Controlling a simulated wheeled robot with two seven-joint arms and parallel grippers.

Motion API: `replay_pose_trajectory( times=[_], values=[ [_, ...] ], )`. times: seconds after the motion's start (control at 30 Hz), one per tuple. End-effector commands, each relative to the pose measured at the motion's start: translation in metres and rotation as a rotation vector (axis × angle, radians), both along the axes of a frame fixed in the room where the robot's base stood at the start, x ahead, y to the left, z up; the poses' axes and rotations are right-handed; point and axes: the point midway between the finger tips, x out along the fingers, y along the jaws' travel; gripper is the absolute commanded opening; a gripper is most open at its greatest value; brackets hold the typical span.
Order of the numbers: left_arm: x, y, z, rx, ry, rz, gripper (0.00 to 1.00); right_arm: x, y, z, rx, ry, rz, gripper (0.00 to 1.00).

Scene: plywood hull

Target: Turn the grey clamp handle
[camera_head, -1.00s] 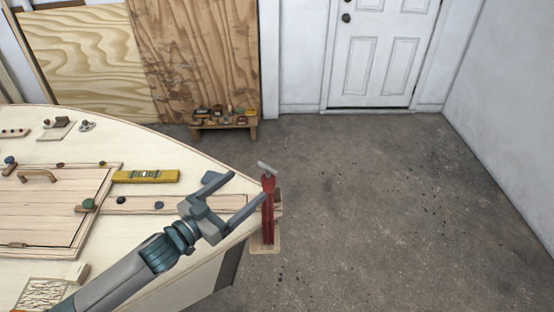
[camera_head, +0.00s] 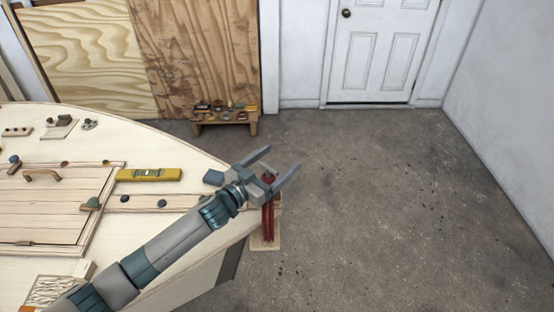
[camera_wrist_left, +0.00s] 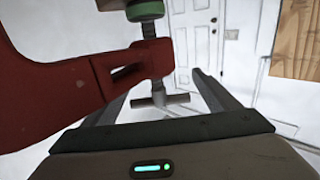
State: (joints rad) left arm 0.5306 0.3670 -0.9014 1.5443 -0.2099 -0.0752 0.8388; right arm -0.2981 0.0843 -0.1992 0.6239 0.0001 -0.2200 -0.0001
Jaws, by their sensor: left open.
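The red clamp (camera_head: 268,222) grips the pointed end of the pale plywood hull. In the left wrist view its red frame (camera_wrist_left: 60,95) fills the left side. The grey clamp handle (camera_wrist_left: 161,99), a T-bar on a screw, shows between my fingers in that view. In the head view my gripper covers the handle. My left gripper (camera_head: 284,158) is open over the clamp's top, its fingers pointing up and right. In the left wrist view the fingers (camera_wrist_left: 160,85) stand either side of the handle, with no clear contact. The left finger is partly hidden by the clamp.
A low bench (camera_head: 225,117) with small items stands by the plywood sheets. The floor (camera_head: 400,200) to the right is clear, up to a white door (camera_head: 383,50).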

Motion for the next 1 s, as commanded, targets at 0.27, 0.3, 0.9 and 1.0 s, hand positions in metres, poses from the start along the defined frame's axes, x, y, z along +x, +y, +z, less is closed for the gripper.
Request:
replay_pose_trajectory(
  times=[0.27,0.3,0.9,1.0],
  values=[
    [0.0009,-0.0009,0.0002,0.0,0.0,0.0,0.81,-0.0012,0.0057,-0.0001,0.006,0.001,0.001,0.35],
    [0.0009,-0.0008,0.0002,0.0,0.0,0.0,0.79,-0.0016,0.0067,-0.0003,0.007,0.002,0.001,0.35],
    [-0.001,-0.0039,0.0018,0.007,-0.004,-0.113,0.4,-0.0043,0.0049,0.0055,0.005,0.006,-0.001,0.35],
    [-0.0031,-0.006,0.001,0.006,-0.005,-0.174,0.4,-0.0044,0.0032,0.0052,0.003,0.007,-0.001,0.35]
  ],
)
